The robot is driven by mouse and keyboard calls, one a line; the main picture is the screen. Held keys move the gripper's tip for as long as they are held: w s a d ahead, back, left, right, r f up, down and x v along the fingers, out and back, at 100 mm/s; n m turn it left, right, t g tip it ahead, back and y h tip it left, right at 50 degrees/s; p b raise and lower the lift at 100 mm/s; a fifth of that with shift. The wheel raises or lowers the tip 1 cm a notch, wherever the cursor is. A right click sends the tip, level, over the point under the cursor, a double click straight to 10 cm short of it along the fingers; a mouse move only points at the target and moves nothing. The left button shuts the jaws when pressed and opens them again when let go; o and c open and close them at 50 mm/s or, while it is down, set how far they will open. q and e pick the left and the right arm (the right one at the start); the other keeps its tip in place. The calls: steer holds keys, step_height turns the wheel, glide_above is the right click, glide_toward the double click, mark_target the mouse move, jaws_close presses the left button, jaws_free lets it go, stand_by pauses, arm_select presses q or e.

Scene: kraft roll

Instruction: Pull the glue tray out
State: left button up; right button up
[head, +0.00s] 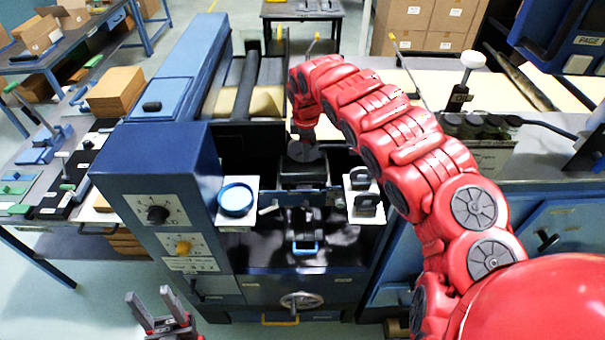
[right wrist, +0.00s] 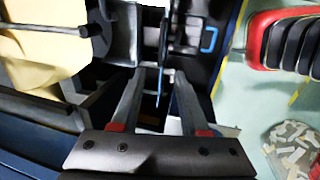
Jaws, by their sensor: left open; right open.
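A dark, glossy, tray-like part with a blue loop handle (head: 305,247) sits low in the middle of the blue machine; I take it for the glue tray. The blue handle also shows in the right wrist view (right wrist: 208,38), beyond and to the right of my fingers. My right gripper (right wrist: 159,82) is open, reaching down into the machine's middle bay. A thin dark upright part with a blue edge (right wrist: 163,60) shows between its fingers; I see no grip on it. My left gripper (head: 160,303) is open and empty at the bottom left, in front of the machine.
Side ledges flank the bay: the left one carries a round blue-rimmed dish (head: 236,198), the right one small dark blocks (head: 365,200). A handwheel (head: 302,301) and a yellow handle (head: 280,320) are on the front below. A control panel (head: 160,214) is at left.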

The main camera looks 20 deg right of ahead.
steer(key=f, duration=0.1)
steer(key=b, duration=0.9)
glide_above(305, 184)
step_height(305, 184, down, 11)
step_height(305, 184, down, 3)
steer(key=shift+s+a+f, duration=0.15)
steer(key=shift+f, duration=0.6)
jaws_close()
stand_by(0.4)
